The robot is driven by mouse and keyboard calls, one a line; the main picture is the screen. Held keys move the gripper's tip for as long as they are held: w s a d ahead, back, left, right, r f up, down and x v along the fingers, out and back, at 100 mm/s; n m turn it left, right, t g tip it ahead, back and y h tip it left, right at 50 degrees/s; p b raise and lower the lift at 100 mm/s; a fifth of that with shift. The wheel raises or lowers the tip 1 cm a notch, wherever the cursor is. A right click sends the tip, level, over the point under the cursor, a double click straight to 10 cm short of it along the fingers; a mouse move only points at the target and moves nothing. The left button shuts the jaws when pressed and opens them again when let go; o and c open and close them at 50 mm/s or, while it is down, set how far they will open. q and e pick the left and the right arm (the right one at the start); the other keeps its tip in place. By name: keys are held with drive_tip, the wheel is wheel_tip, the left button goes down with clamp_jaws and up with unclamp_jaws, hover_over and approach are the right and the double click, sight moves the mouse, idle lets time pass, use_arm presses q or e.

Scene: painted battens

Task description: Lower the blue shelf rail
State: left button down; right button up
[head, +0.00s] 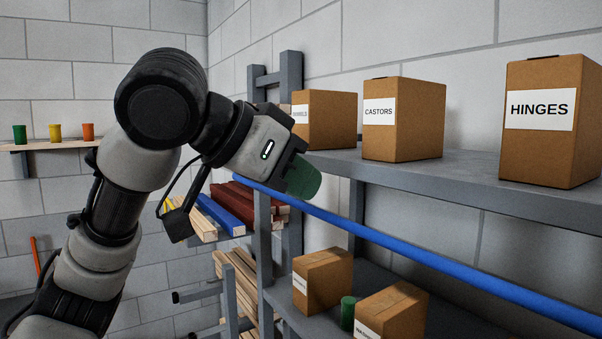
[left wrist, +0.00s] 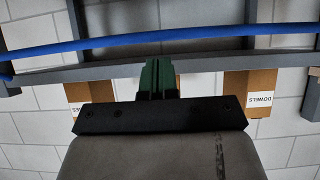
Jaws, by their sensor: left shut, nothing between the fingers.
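The blue shelf rail (head: 430,246) runs in front of the grey shelving, below the front edge of the upper shelf, in the head view. It slopes down to the right in the picture. In the left wrist view the rail (left wrist: 225,33) crosses the top of the picture. My left gripper (head: 303,180) is shut and empty, with its green fingers near the rail's left part. In the left wrist view the fingers (left wrist: 157,78) point towards the rail, with a small gap in the picture between tips and rail. My right gripper is not in view.
The upper shelf (head: 460,182) holds the HINGES box (head: 551,145), the CASTORS box (head: 425,125) and another box (head: 335,120). Below stand two boxes and a green cylinder (head: 347,313). Painted battens (head: 232,208) lie on a rack behind my arm. Small coloured pots (head: 55,132) stand at left.

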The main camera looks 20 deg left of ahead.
sight(317, 209)
use_arm(q)
wheel_tip(317, 209, down, 3)
drive_tip(key=t+h+b, duration=0.1)
drive_tip(key=t+b, duration=0.1)
drive_tip(key=b, duration=0.4)
drive_tip(key=shift+w+f+h, duration=0.1)
drive_tip(key=shift+f+h, duration=0.05)
drive_tip(key=shift+h, duration=0.25)
drive_tip(key=shift+w+d, duration=0.1)
drive_tip(key=f+t+h+b, duration=0.1)
drive_tip(key=b, duration=0.2)
drive_tip(key=w+d+f+t+h+b, duration=0.1)
drive_tip(key=t+b, duration=0.1)
drive_tip(key=b, duration=0.1)
drive_tip(key=w+f+t+h+b, duration=0.1)
drive_tip(key=t+b, duration=0.1)
drive_tip(key=b, duration=0.1)
drive_tip(key=shift+d+f+h, duration=0.3)
drive_tip(key=shift+f, duration=0.05)
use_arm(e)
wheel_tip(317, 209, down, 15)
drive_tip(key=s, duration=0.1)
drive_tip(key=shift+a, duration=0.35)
use_arm(q)
drive_tip(key=shift+w+d+f, duration=0.1)
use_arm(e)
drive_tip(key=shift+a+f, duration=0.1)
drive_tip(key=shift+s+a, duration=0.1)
